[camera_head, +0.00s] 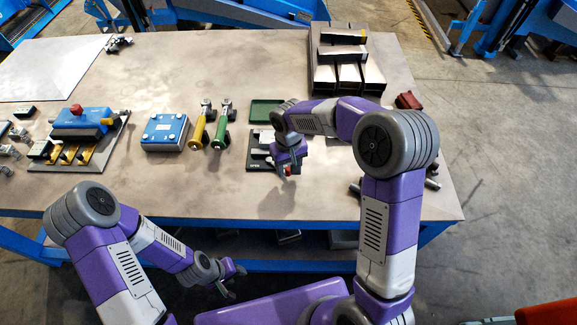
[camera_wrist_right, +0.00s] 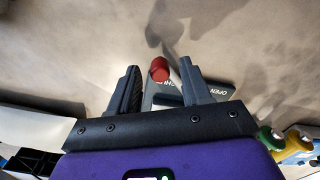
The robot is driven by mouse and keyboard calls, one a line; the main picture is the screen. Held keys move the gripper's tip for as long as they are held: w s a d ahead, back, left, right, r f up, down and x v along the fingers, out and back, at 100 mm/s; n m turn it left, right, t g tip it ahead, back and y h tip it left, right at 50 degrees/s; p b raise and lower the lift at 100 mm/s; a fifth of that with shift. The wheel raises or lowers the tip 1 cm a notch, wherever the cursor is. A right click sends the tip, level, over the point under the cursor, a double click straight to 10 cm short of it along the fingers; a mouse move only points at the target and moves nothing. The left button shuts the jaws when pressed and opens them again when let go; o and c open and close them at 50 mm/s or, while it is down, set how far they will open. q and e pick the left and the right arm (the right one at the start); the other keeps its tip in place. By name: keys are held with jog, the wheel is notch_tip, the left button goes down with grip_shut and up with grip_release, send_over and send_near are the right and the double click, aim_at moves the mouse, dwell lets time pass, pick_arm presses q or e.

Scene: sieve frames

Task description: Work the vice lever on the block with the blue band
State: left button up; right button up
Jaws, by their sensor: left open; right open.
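A dark base plate (camera_head: 258,162) with pale lettering lies near the table's front edge in the head view, partly hidden under my right arm. In the right wrist view a lever with a red knob (camera_wrist_right: 159,69) stands by a dark plate (camera_wrist_right: 213,89) lettered "OPEN" and, partly covered, another word. My right gripper (camera_head: 286,167) is open, and the red knob shows between its fingers in the wrist view; I see no grip on it. The vice block and its blue band cannot be made out. My left gripper (camera_head: 237,281) is open and empty, in front of the table.
A green tray (camera_head: 265,107) lies behind the plate. Yellow-handled (camera_head: 199,130) and green-handled (camera_head: 222,130) tools and a blue box (camera_head: 164,131) are to the left. A blue fixture with a red knob (camera_head: 77,109) stands further left. Dark bins (camera_head: 322,75) stand at back right.

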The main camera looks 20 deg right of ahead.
jog(key=shift+s+f, duration=0.1)
grip_shut()
jog(key=shift+a, duration=0.15)
dwell(0.3)
